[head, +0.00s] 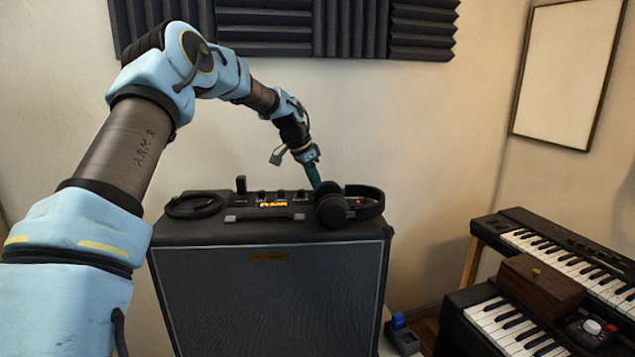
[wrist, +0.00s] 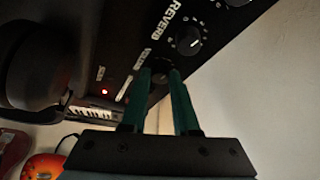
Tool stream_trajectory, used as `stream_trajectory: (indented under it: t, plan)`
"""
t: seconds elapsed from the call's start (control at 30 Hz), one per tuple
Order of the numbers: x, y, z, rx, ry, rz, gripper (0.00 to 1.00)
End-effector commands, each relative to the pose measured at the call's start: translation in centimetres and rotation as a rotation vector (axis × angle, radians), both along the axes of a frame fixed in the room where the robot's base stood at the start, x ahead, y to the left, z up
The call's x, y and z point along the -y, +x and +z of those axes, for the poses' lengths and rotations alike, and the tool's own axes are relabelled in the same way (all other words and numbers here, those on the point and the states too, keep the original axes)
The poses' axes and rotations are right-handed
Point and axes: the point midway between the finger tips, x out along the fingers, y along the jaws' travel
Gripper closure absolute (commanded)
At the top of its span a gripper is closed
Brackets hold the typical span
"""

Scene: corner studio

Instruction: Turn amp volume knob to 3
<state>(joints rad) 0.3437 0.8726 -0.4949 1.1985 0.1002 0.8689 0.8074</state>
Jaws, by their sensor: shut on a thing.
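The amp (head: 270,285) is a large dark cabinet with its control panel along the top back. An orange-lit display (head: 273,205) and several knobs show there. In the head view my gripper (head: 315,182) reaches down to the panel's right end, just behind the headphones. In the wrist view its teal fingers (wrist: 165,76) are shut on a dark knob (wrist: 160,73) on the panel. The small label beside this knob is too blurred to read surely, and its pointer is hidden. A neighbouring knob (wrist: 188,41) by the word REVERB is free.
Black headphones (head: 331,209) lie on the amp's top right, close to my gripper. A coiled cable (head: 195,207) lies at its top left. A red lamp (wrist: 104,91) glows on the panel. Keyboards (head: 512,318) and a wooden box (head: 541,287) stand at right. The wall is behind.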

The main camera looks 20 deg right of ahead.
Motion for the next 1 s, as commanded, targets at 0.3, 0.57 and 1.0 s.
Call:
stream_trajectory:
  t: [0.3,0.57,1.0]
  plan:
    - [0.10,0.26,0.19,-0.001,-0.001,-0.257,1.00]
    - [0.12,0.36,0.06,0.000,-0.001,-0.392,1.00]
    - [0.12,0.39,-0.02,0.000,0.000,-0.457,1.00]
